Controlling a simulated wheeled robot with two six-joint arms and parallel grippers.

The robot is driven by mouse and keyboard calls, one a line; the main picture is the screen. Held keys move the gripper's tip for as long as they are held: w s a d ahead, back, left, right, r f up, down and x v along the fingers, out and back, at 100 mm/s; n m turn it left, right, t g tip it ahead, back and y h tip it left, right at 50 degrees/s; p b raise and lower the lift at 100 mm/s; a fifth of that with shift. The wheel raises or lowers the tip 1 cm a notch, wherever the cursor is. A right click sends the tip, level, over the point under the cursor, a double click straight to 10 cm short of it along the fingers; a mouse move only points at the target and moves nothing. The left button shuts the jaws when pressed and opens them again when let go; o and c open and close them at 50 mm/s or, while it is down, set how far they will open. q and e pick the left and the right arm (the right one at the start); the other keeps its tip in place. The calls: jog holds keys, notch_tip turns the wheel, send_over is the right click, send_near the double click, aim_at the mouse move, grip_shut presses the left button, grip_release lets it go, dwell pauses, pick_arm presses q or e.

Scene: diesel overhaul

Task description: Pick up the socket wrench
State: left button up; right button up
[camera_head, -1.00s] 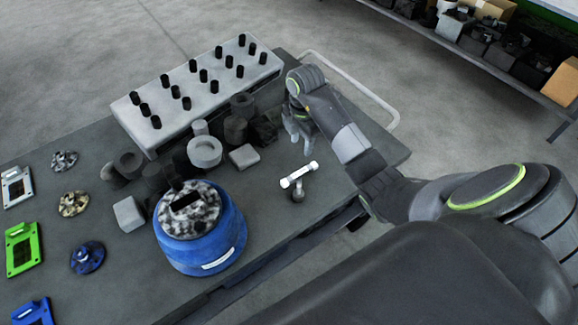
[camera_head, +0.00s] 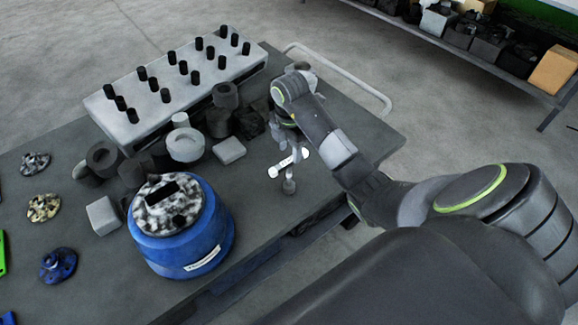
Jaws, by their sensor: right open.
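The socket wrench (camera_head: 289,185) seems to be the small tool near the table's front edge, with a white bar across the top and a grey lower part. My right gripper (camera_head: 286,145) is open, just above and behind the white bar in the picture. Its fingertips come close to the bar, and I cannot tell whether they touch it. My left gripper is not in view.
A blue drum-like part (camera_head: 180,235) stands left of the wrench. Dark and grey cylinders and a light block (camera_head: 228,150) lie behind it. A long grey rack with black pegs (camera_head: 180,85) stands at the back. The table's right end (camera_head: 375,135) is clear.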

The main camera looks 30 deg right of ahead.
aim_at(289, 160)
jog(key=shift+w+f+b, duration=0.15)
jog(key=shift+f+b, duration=2.2)
jog(key=shift+f, duration=1.45)
grip_shut()
jog(key=shift+w, duration=0.1)
